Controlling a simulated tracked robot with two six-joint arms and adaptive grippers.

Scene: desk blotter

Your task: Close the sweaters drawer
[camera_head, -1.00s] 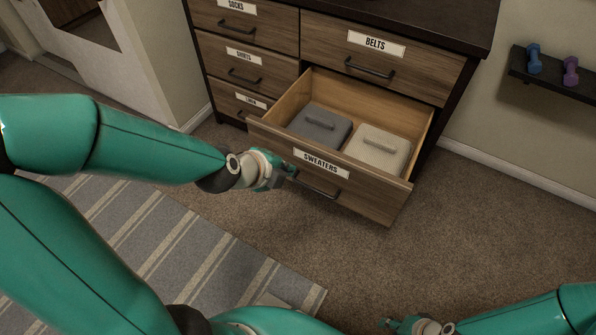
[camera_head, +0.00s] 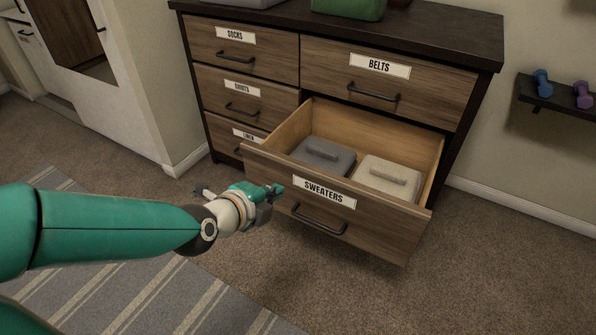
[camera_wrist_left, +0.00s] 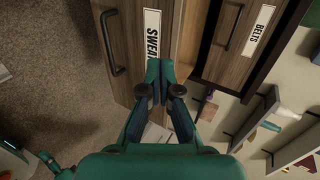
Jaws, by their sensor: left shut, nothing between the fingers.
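The sweaters drawer (camera_head: 385,229) is pulled well out of the dresser, its front facing me. Its front bears a SWEATERS label and a dark bar handle (camera_head: 319,219). Inside lie a dark grey folded bundle (camera_head: 322,156) and a pale one (camera_head: 388,179). My left gripper (camera_head: 277,189) is shut and empty by the left part of the drawer front, left of the handle; I cannot tell whether it touches. In the left wrist view its shut fingers (camera_wrist_left: 161,72) cover part of the label. A teal part at that view's lower left may be my right gripper (camera_wrist_left: 48,162), too cropped to read.
The dresser's other drawers, among them the belts drawer (camera_head: 385,82), are shut. A green object (camera_head: 348,8) stands on the dresser top. A wall shelf (camera_head: 555,98) with dumbbells is at the right. Carpet in front of the drawer is clear; a striped rug (camera_head: 150,295) lies lower left.

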